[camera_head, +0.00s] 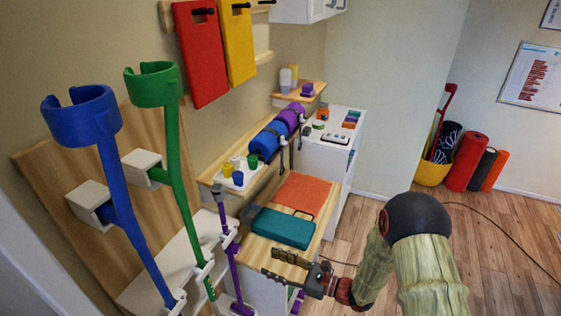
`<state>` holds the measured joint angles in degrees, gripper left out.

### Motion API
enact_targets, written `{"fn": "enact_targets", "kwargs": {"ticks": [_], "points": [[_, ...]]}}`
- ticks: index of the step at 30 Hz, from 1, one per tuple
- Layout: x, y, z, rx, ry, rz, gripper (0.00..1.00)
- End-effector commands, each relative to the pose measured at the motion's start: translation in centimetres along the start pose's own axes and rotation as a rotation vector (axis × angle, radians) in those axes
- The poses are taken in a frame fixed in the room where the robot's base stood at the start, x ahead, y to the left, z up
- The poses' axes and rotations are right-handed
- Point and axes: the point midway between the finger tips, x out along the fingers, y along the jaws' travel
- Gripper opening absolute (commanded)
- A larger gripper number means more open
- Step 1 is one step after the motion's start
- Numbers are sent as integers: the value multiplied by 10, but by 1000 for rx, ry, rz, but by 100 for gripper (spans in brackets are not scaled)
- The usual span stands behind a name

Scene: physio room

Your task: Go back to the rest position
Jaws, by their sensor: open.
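My gripper (287,266) is at the lower middle, over the near end of a wooden-topped cabinet (262,249). It points left, and its jaws are open with nothing visible between them. My arm reaches in from the lower right. A teal case (283,227) with a dark handle lies on the cabinet top just beyond the gripper. I cannot tell whether the gripper touches the cabinet top.
Blue (117,190) and green (172,150) crutches and a purple cane (233,262) stand at left. An orange mat (302,192) lies behind the case. A shelf (215,178) holds cups and rolls. Floor (505,235) at right is mostly open, with a cable.

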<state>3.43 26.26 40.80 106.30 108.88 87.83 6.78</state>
Motion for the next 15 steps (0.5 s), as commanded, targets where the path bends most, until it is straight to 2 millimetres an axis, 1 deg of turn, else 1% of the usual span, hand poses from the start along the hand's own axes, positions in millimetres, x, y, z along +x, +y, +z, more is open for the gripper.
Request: {"fn": "enact_targets", "kwargs": {"ticks": [2, 4, 5, 8, 9, 11, 12, 14, 15], "points": [[0, 0, -4, -7, 13, 0, 45], [-1, 12, -14, -16, 49, 41, 45], [-2, 21, -19, -17, 68, 69, 45], [-12, 66, -39, -28, 148, 209, 45], [-19, 85, -42, -51, 182, 283, 45], [-32, 111, -40, -108, 233, 397, 45], [-42, 126, -35, -158, 264, 472, 45], [-59, 145, -28, -245, 312, 582, 45], [-72, 155, -22, -310, 345, 653, 45]]}}
